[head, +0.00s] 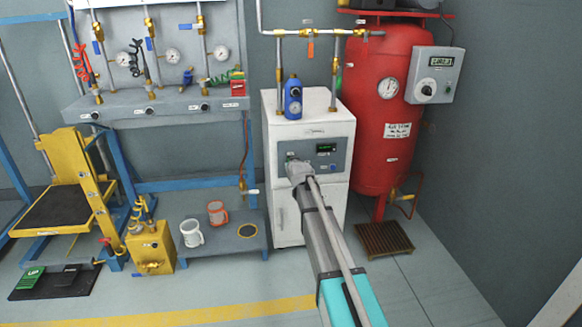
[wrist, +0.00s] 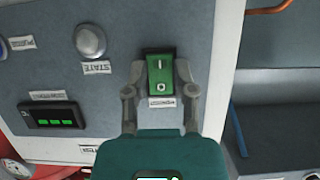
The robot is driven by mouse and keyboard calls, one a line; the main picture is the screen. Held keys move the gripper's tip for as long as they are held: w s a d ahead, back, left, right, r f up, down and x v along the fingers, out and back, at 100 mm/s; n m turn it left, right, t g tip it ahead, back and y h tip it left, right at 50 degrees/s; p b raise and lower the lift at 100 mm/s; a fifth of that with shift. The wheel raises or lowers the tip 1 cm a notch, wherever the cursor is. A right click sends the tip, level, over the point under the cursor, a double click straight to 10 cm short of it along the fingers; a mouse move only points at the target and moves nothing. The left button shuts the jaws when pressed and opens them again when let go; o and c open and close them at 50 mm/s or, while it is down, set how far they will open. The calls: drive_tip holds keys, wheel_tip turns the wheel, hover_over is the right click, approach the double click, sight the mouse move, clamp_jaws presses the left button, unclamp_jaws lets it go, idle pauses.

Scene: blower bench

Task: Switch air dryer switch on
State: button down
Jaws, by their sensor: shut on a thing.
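The air dryer (head: 270,175) is a white cabinet with a grey control panel (head: 343,161). The air dryer switch (wrist: 160,75) is a green rocker in a dark frame, marked I at one end and O at the other. In the wrist view, which shows the labels upside down, my gripper (wrist: 160,72) has one finger on each side of the switch and is shut on it. I cannot tell which end of the rocker is pressed in. In the head view my gripper (head: 292,159) is at the panel's left part and hides the switch.
A round STATE lamp (wrist: 91,41) and a lit green display (wrist: 52,116) are beside the switch on the panel. A red tank (head: 384,110) stands close on the right, a low grey platform (head: 235,238) on the left.

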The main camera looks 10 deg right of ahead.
drive_tip(key=shift+f, duration=0.2)
drive_tip(key=t+b, duration=0.2)
drive_tip(key=b, duration=0.3)
drive_tip(key=shift+f+t, duration=0.15)
drive_tip(key=shift+t, duration=0.25)
drive_tip(key=shift+w, duration=0.1)
drive_tip(key=shift+c, duration=2.2)
unclamp_jaws()
drive_tip(key=shift+r+g+p, duration=0.4)
drive_tip(key=shift+g+p, duration=0.1)
drive_tip(key=shift+p, duration=0.8)
